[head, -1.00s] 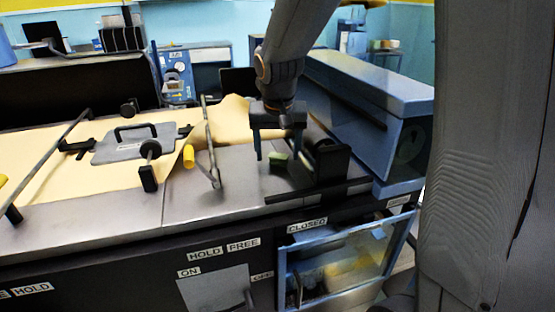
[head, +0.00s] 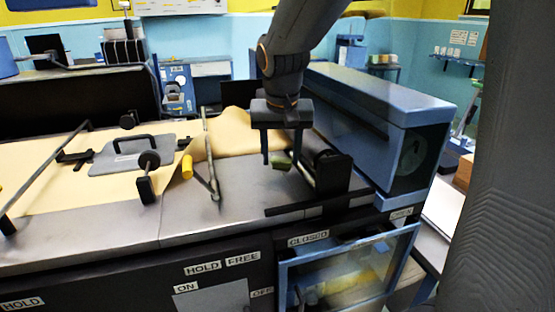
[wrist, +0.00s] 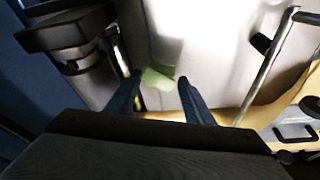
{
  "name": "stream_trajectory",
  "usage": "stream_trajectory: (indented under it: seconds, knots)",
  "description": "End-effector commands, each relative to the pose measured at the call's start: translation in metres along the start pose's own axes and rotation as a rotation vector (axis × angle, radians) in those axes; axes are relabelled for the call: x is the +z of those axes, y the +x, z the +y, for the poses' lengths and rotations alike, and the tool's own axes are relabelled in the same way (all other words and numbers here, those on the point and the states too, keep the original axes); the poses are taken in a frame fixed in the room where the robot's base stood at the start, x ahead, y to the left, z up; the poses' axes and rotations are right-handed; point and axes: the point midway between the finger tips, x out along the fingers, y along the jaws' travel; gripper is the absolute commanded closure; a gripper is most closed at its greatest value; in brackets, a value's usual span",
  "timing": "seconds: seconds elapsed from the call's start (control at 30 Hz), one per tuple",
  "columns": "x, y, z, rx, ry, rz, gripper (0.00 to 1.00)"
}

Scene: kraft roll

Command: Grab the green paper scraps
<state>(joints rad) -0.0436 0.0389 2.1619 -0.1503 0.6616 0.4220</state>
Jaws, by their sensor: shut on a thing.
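The green paper scraps (head: 281,164) are a small green clump over the grey metal worktop (head: 240,195), beside a black block. My gripper (head: 281,158) points down over the worktop, shut on the green scraps, with one finger on each side of them. In the wrist view, the pale green scraps (wrist: 158,77) lie between the two fingertips of my gripper (wrist: 159,77). I cannot tell whether the scraps touch the worktop.
A black block with a bar (head: 332,172) stands close to the right of my gripper. A thin metal rod (head: 212,165) and kraft paper (head: 245,135) lie to the left and behind. A long blue housing (head: 385,110) is at the right. A clear-fronted bin (head: 345,268) sits below.

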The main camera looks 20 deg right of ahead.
Motion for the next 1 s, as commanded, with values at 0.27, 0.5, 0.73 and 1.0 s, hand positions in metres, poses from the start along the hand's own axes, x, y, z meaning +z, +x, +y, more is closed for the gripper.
stream_trajectory:
  seconds: [0.27,0.5,0.73,1.0]
  knots:
    - [0.048,-0.015,0.014,-0.001,0.000,0.003,0.73]
    - [0.080,-0.025,0.024,-0.001,0.000,0.003,0.73]
    - [0.111,-0.035,0.032,-0.002,0.000,0.004,0.73]
    - [0.134,-0.044,0.040,0.001,0.000,0.000,0.73]
